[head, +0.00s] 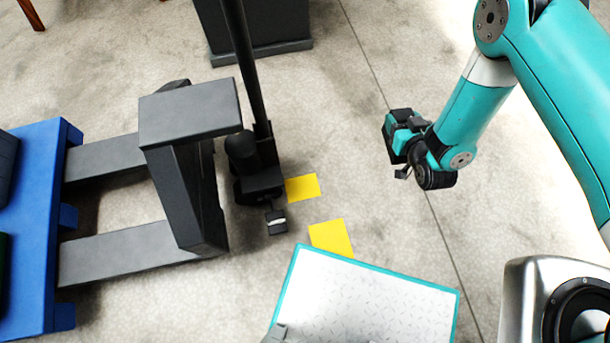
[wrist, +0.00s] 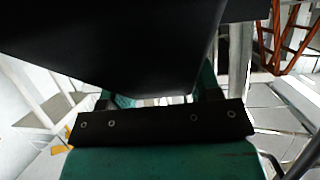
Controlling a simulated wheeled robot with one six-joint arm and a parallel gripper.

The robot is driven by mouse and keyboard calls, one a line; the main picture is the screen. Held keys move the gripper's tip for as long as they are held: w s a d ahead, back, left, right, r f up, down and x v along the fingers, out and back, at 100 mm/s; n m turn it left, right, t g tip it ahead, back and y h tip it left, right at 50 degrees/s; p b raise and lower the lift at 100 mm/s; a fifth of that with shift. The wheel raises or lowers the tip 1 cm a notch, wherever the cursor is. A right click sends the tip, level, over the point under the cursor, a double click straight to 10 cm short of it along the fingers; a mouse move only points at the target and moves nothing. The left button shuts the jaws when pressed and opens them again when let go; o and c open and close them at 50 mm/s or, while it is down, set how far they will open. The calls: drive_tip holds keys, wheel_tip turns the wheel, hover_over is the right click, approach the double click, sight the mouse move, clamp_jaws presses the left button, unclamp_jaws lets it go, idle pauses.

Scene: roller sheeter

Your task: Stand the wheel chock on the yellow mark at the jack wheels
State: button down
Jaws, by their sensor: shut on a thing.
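A black wheel chock (wrist: 130,45) fills the upper part of the wrist view, close to the camera and held in my gripper (wrist: 165,97). In the head view my gripper (head: 398,130) hangs in the air right of the jack, its fingers and load mostly hidden by its own body. Two yellow marks lie on the floor: one (head: 302,188) beside the jack's wheel end, one (head: 331,238) nearer the white plate. The grey pallet jack (head: 190,110) stands at left; its wheels are mostly hidden under its dark base (head: 262,182). Both marks look bare.
A white plate with a teal edge (head: 365,300) is at the front, just below the nearer mark. A blue pallet (head: 35,220) sits over the jack's forks. A dark cabinet (head: 262,30) stands at the back. Concrete floor between jack and gripper is clear.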

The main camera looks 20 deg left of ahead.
drive_tip(key=s+a+f+n+g+y+b, duration=0.1)
drive_tip(key=s+a+f+n+b, duration=0.1)
drive_tip(key=a+f+b, duration=0.7)
drive_tip(key=s+a+f+n+g+y+b, duration=0.1)
drive_tip(key=s+a+f+y+b, duration=0.1)
drive_tip(key=a+f+b, duration=0.6)
drive_tip(key=s+a+f+n+g+y+b, duration=0.2)
drive_tip(key=a+f+b, duration=0.7)
drive_tip(key=f+b, duration=1.1)
drive_tip(key=shift+a+f+n, duration=0.15)
drive_tip(key=shift+f, duration=0.65)
drive_tip(key=shift+a+f+n, duration=0.15)
drive_tip(key=shift+f, duration=0.65)
drive_tip(key=shift+f+b, duration=0.5)
drive_tip(key=shift+f, duration=0.05)
drive_tip(key=shift+c, duration=1.2)
unclamp_jaws()
drive_tip(key=shift+s, duration=0.1)
